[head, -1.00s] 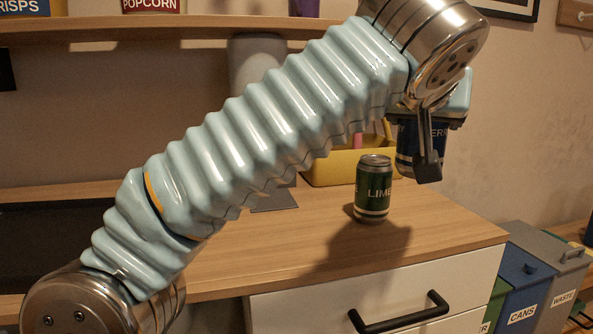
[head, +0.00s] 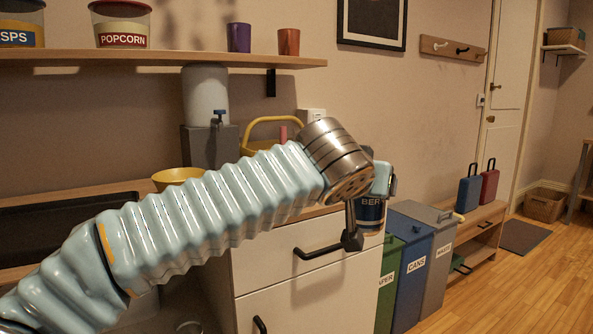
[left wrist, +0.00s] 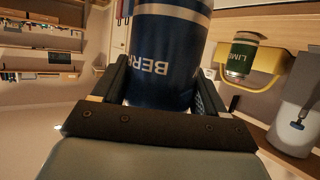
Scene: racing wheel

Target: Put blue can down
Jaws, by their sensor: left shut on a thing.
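My right gripper is in neither view.
A blue CANS bin (head: 413,275) stands between a green bin (head: 387,280) and a grey WASTE bin (head: 436,250). The wooden counter (head: 315,211) is largely hidden by my arm. A green LIME can (left wrist: 240,57) shows in the wrist view.

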